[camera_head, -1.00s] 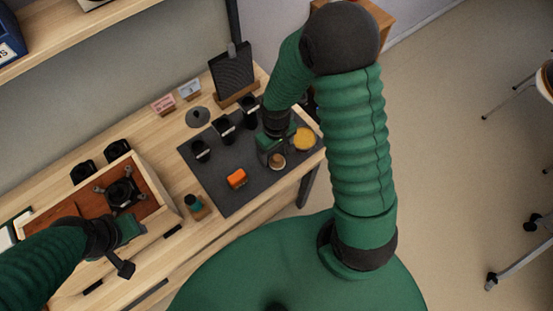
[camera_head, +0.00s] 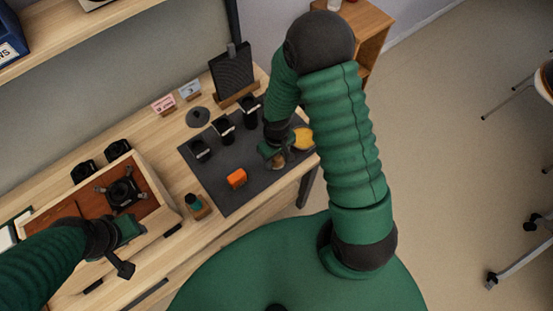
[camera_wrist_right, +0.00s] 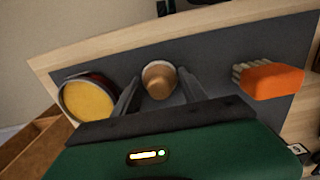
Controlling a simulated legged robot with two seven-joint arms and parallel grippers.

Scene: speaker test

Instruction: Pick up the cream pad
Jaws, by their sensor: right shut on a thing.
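The cream pad (camera_wrist_right: 158,80) is a small round tan-and-cream piece between the fingers of my right gripper (camera_wrist_right: 160,72) in the right wrist view. In the head view, my right gripper (camera_head: 277,154) is shut on the pad (camera_head: 277,162) over the right part of the dark mat. The gripper partly hides the pad there, and whether it is clear of the mat is hard to tell. My left gripper (camera_head: 124,252) is by the front of the wooden box at the left; its finger opening is unclear.
A yellow-topped round container (camera_wrist_right: 88,100) stands close beside the pad. An orange brush-like block (camera_wrist_right: 270,80) lies on the grey mat (camera_head: 226,200). Several black cups (camera_head: 223,130) stand behind. The wooden box (camera_head: 150,190) holds a black device.

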